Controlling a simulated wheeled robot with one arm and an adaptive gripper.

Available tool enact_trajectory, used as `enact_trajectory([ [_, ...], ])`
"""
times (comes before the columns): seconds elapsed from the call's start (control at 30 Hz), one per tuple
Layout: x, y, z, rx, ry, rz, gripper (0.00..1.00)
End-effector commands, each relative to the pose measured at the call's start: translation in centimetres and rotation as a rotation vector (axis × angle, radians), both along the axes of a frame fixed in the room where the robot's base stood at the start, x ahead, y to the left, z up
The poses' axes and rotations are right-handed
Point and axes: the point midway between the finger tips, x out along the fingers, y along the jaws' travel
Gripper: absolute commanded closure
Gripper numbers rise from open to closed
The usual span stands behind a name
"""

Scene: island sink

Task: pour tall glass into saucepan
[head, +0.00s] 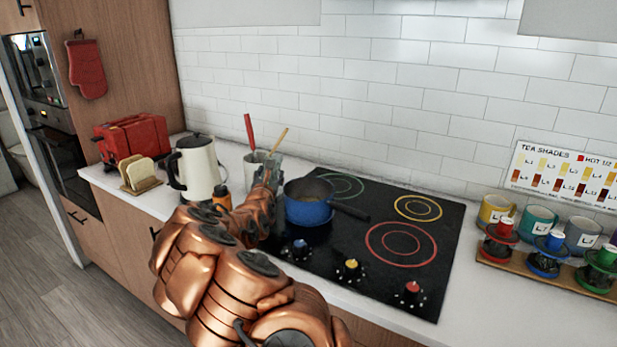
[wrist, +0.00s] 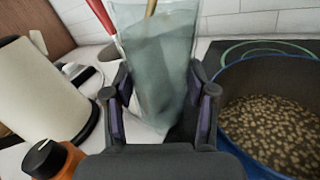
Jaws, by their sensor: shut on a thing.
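My gripper (wrist: 160,105) is shut on the tall glass (wrist: 160,60), a clear, bluish-grey vessel standing between the two fingers. The glass looks roughly upright, perhaps slightly tilted; whether it holds liquid is hard to tell. In the head view my gripper (head: 266,180) is just left of the saucepan, and my arm partly hides the glass. The blue saucepan (head: 308,211) sits on the cooktop's left side, its dark handle pointing right. In the wrist view the saucepan (wrist: 230,150) is close to the right of the gripper, apart from the glass, with many small brown bean-like pieces inside.
A white kettle (head: 199,165) and an orange bottle with a black cap (wrist: 65,155) stand left of the gripper. A crock with red and wooden utensils (head: 250,130) is behind. The cooktop (head: 400,285) right of the saucepan is clear. Mugs (head: 540,224) stand far right.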

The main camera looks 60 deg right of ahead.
Motion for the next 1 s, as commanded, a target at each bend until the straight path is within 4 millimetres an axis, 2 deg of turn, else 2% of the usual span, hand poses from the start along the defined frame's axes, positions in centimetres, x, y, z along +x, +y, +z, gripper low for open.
enact_trajectory([
  [0.03,-0.1,0.0,0.8,0.016,-0.027,0.0,0.86],
  [0.2,-0.4,-0.1,1.5,0.05,-0.114,0.001,0.86],
  [1.0,-1.3,-0.5,2.0,0.124,-0.286,0.0,0.86],
])
